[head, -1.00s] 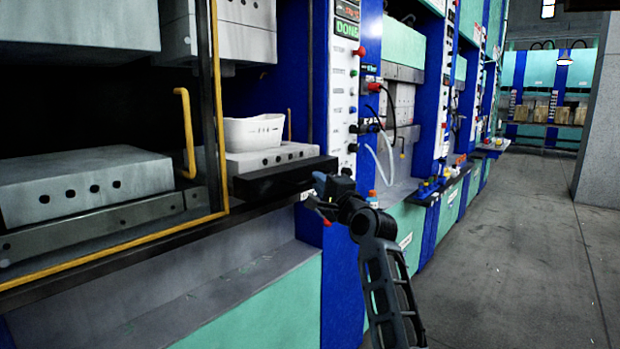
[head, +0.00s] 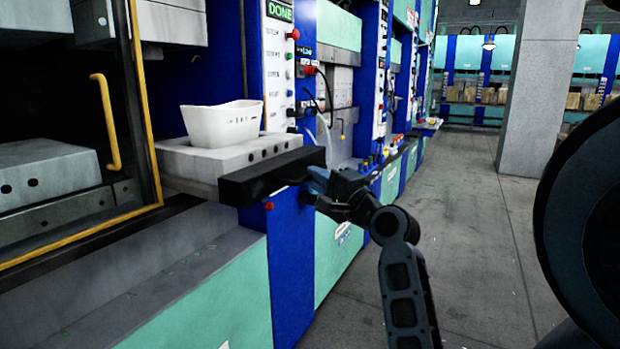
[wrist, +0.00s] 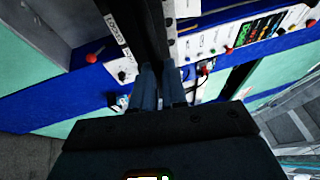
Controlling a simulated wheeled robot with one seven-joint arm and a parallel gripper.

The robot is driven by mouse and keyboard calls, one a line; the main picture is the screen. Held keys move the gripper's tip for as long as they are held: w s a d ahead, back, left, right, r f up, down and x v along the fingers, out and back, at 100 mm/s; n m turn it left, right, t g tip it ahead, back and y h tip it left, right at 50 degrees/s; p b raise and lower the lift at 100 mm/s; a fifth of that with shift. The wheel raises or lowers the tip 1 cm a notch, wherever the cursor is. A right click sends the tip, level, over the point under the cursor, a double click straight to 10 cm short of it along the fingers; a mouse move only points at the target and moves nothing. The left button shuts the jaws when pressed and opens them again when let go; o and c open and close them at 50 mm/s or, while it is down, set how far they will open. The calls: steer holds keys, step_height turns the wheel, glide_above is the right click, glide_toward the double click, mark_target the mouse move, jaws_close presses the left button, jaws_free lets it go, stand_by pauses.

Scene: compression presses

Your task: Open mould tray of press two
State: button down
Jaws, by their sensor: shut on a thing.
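The mould tray (head: 182,167) is a pale grey block with a row of dark holes, standing out from the front of its press. A thick black handle bar (head: 268,172) runs along its front edge. A white tub (head: 222,126) sits on top of the tray. My gripper (head: 318,181) is at the right end of the bar and shut on it. In the wrist view the two fingers (wrist: 162,82) close around the dark bar (wrist: 148,25). The exact contact is partly hidden.
A yellow-framed guard door (head: 143,110) with a yellow handle stands at the left. A control panel (head: 279,72) with a lit DONE display is beyond the tray. The concrete floor (head: 470,250) to the right is clear up to a grey pillar (head: 537,90).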

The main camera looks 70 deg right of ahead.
steer(key=shift+s+d+r, duration=0.15)
steer(key=shift+s+r, duration=0.15)
steer(key=shift+r, duration=0.2)
steer(key=c, duration=1.4)
jaws_free()
steer(key=shift+c, duration=0.2)
steer(key=shift+o, duration=1.4)
steer(key=shift+f, duration=0.15)
steer(key=shift+w+f, duration=0.1)
steer(key=b+v, duration=0.1)
steer(key=v, duration=0.6)
steer(key=shift+s+a+b, duration=0.25)
steer(key=shift+s+b, duration=0.05)
steer(key=shift+b, duration=0.1)
steer(key=shift+f, duration=0.15)
